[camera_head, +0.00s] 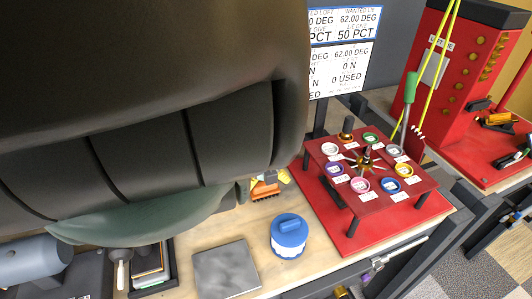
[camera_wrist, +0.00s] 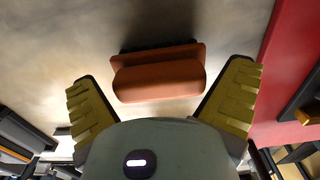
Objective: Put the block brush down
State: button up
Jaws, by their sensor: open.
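The block brush (camera_head: 266,189) has an orange-brown block and a dark bristle edge. It appears to rest on the pale bench top beside the red mat. The brush also shows in the wrist view (camera_wrist: 158,82), lying between my fingers, with a shadow behind it. My gripper (camera_wrist: 162,75) is open, its two yellow-padded fingers spread wide to either side of the brush. Gaps show between the brush and both fingers. In the head view my arm covers much of the left side and hides most of the gripper.
A blue-lidded tub (camera_head: 289,236) and a grey square plate (camera_head: 226,270) sit on the bench in front. A red stand (camera_head: 371,205) with several small coloured cups stands on the red mat (camera_head: 345,246) to the right. A screen (camera_head: 340,70) rises behind.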

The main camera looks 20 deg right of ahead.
jog(key=shift+w+r, duration=0.1)
jog(key=shift+r, duration=1.05)
jog(key=shift+s+r+b, duration=0.15)
jog(key=shift+r+b, duration=0.1)
jog(key=shift+r, duration=0.5)
jog(key=shift+s+r+b, duration=0.15)
jog(key=shift+r+b, duration=0.1)
jog(key=shift+r, duration=0.45)
notch_tip(320, 180, up, 11)
jog(key=p, duration=0.4)
jog(key=shift+d+f+p, duration=0.15)
jog(key=shift+p, duration=0.25)
jog(key=shift+s, duration=0.15)
